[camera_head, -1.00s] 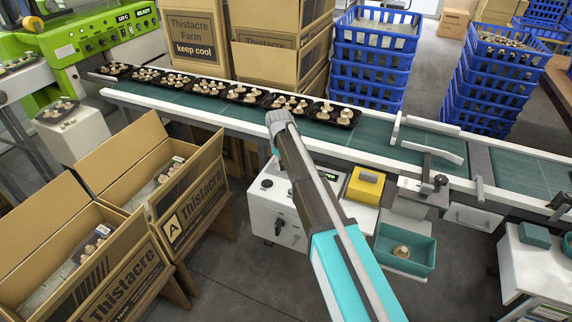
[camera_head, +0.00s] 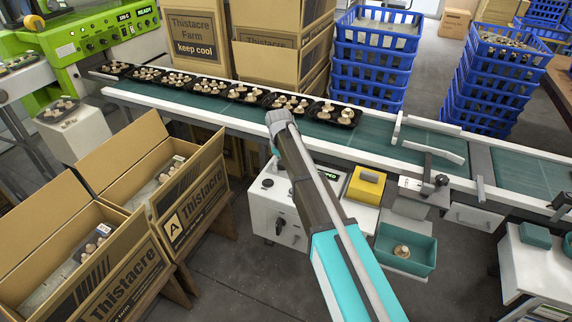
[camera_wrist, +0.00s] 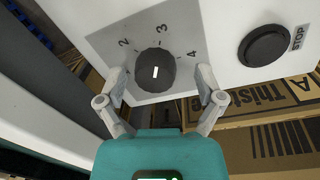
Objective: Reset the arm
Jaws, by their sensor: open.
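My arm reaches up from the bottom of the head view toward the conveyor's near edge; my gripper itself is hidden there behind the arm. In the wrist view my gripper (camera_wrist: 161,90) is open, its two fingers apart on either side of a dark round knob (camera_wrist: 155,70) on a pale control panel. The knob has a white mark, and the numbers 2, 3 and 4 are printed around it. I cannot tell whether the fingers touch it. A black stop button (camera_wrist: 265,46) is to the right of the knob. The white control box (camera_head: 276,215) stands below the conveyor.
The green conveyor (camera_head: 385,150) carries several black trays of mushrooms (camera_head: 286,104). Two open cardboard boxes (camera_head: 190,205) stand at the left. A teal bin (camera_head: 418,246) with a mushroom and a yellow block (camera_head: 366,186) are right of my arm. Blue crates (camera_head: 372,60) are stacked behind.

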